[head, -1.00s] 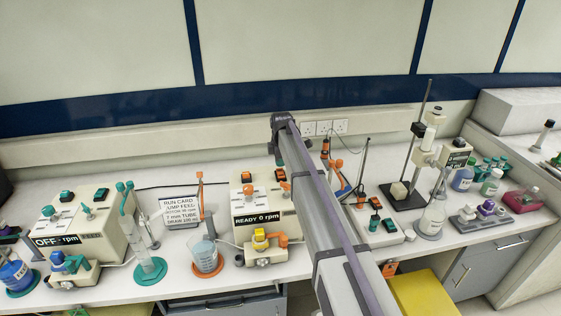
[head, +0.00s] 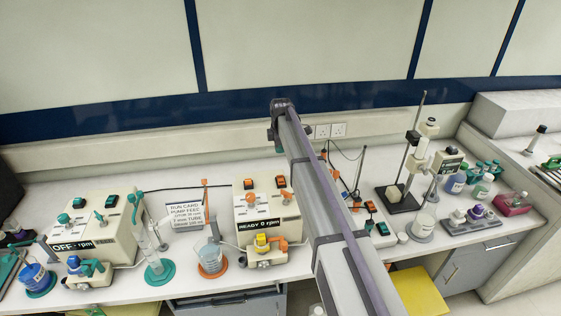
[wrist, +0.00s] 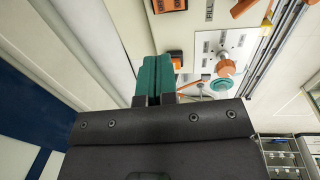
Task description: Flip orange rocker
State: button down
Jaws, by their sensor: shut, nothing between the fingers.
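An orange rocker (head: 279,182) sits on top of the cream pump box (head: 270,207) marked "READY 0 rpm". A second orange rocker (head: 248,184) is beside it, to the left. In the wrist view one rocker with a black frame (wrist: 175,58) shows just right of my fingertips; another (wrist: 168,5) is at the top edge. My gripper (wrist: 153,60) has teal fingers pressed together, with nothing between them. The tips look close to the nearer rocker in the picture, but I cannot tell whether they touch it. In the head view my fingers are not clearly visible at the arm's end.
An orange knob (wrist: 225,68) stands on the box panel near the rockers. A printed card (head: 186,217) and a cylinder on a teal base (head: 160,272) are to the left. A second pump box (head: 108,232) marked "OFF" is farther left. A stand (head: 402,195) is right of my arm.

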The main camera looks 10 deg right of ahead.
aim_at(280, 179)
jog(key=shift+f, duration=0.1)
jog(key=f+b, duration=0.4)
jog(key=w+f+b, duration=0.1)
jog(key=f+b, duration=0.8)
jog(key=b, duration=0.1)
jog(key=shift+w+f, duration=0.3)
jog(key=shift+f, duration=0.05)
jog(key=shift+w+f+b, duration=0.1)
jog(key=shift+f+b, duration=0.35)
jog(key=shift+r, duration=0.3)
jog(key=shift+s+r+p, duration=0.25)
jog(key=shift+s+p, duration=0.25)
jog(key=shift+s, duration=0.45)
jog(key=shift+w, duration=0.1)
jog(key=shift+f, duration=0.1)
